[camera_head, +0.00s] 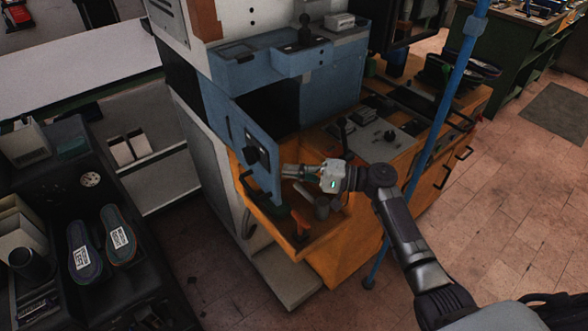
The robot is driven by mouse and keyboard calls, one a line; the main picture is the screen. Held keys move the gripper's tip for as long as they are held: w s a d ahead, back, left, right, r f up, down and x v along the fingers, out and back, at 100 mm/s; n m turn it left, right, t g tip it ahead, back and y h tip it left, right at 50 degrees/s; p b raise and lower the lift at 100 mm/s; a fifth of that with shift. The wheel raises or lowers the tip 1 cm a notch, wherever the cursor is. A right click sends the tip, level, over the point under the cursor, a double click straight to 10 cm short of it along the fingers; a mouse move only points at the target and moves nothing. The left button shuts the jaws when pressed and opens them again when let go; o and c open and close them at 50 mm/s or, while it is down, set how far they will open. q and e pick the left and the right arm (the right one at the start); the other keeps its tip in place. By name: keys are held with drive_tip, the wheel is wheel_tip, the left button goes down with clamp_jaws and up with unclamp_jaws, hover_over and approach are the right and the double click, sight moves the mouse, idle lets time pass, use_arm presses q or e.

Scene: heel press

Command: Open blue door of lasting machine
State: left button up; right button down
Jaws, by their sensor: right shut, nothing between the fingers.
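The lasting machine (334,84) is a blue-and-white cabinet above an orange base in the middle of the view. Its blue door (240,131) stands out from the front at the left side of a dark opening (272,106), so it looks at least partly open. A black handle (256,153) is on the door's face. My right gripper (289,172) is shut and empty, its fingers pointing left close to the door's right edge. I cannot tell whether they touch the door. My left gripper is not in view.
An orange tray (322,232) with small tools lies below my right gripper. A grey control panel (377,138) with levers is behind it. A blue pole (448,98) stands to the right. A dark rack with shoe soles (121,236) is at left.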

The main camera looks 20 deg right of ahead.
drive_tip(key=shift+s+a+r+t+p, duration=0.1)
drive_tip(key=shift+s+a+t+p, duration=0.1)
drive_tip(key=shift+a+t+p, duration=0.15)
drive_tip(key=a+m+t, duration=0.1)
drive_tip(key=s+a+h+p, duration=0.1)
drive_tip(key=a, duration=0.1)
drive_tip(key=a+m+t+h+p, duration=0.1)
drive_tip(key=a, duration=0.1)
drive_tip(key=shift+s+r+m+t, duration=0.1)
drive_tip(key=shift+s+m+t, duration=0.2)
drive_tip(key=shift+t, duration=0.05)
drive_tip(key=a+m+t+h, duration=0.2)
drive_tip(key=a, duration=0.5)
drive_tip(key=shift+a+f, duration=0.15)
drive_tip(key=shift+f, duration=0.05)
drive_tip(key=shift+w, duration=0.1)
